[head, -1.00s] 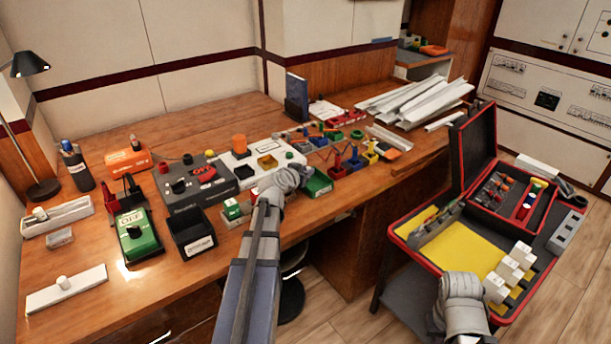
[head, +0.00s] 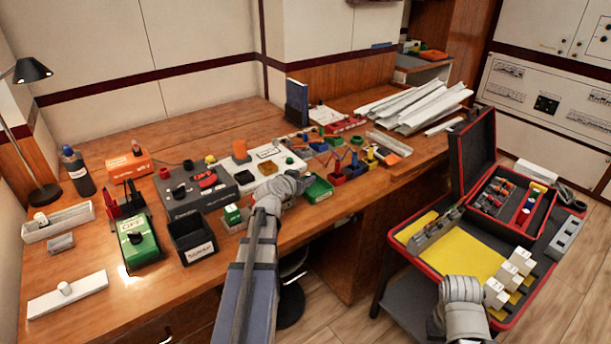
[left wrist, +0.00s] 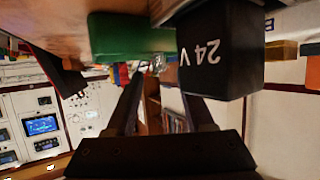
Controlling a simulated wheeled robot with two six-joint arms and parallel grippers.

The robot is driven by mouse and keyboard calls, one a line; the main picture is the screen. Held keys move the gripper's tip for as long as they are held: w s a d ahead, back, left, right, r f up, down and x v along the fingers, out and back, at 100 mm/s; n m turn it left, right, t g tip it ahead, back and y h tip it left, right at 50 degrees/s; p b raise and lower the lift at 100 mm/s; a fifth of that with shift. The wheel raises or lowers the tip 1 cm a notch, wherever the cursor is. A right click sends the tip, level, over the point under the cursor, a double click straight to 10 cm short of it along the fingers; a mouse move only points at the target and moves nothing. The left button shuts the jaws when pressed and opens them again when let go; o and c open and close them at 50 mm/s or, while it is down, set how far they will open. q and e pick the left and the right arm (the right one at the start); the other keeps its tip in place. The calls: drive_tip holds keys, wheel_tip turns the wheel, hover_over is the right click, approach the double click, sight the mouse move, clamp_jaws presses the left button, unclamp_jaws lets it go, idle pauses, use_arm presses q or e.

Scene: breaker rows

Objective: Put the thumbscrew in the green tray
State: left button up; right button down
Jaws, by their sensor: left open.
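The green tray (head: 319,190) sits at the front edge of the desk, just right of my left wrist in the head view. In the left wrist view, a green wall (left wrist: 130,38) that looks like the tray hangs above the fingers, in an upside-down picture. My left gripper (left wrist: 163,88) is open, its two dark fingers apart below the green wall and a black block marked 24 V (left wrist: 220,50). A small shiny piece shows near the fingertips; I cannot tell whether it is the thumbscrew. In the head view my left fingers are hidden. My right fingers are out of view.
A black bin (head: 192,240) and a grey control box (head: 196,186) stand left of my left arm. Small coloured bins (head: 352,168) crowd the right. An open red-edged case (head: 440,262) stands at far right. The desk's front left has free room.

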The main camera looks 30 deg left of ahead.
use_arm(q)
drive_tip(key=p+v, duration=0.3)
drive_tip(key=v, duration=0.7)
drive_tip(key=shift+d, duration=0.1)
drive_tip(key=d+f+m+g+h, duration=0.2)
drive_tip(key=d+f+g+h, duration=0.15)
drive_tip(key=d, duration=0.85)
drive_tip(key=d+f+m+g+h, duration=0.25)
drive_tip(key=d+f, duration=0.25)
drive_tip(key=d, duration=0.7)
drive_tip(key=s+d+f+g+y, duration=0.2)
drive_tip(key=s+d+g, duration=0.1)
drive_tip(key=s+d, duration=0.4)
drive_tip(key=s+d+f+g+y, duration=0.3)
drive_tip(key=s+d+g, duration=0.1)
drive_tip(key=s+d, duration=0.3)
drive_tip(key=shift+s+m+g+y, duration=0.3)
drive_tip(key=shift+s+m, duration=0.15)
drive_tip(key=shift+s, duration=0.5)
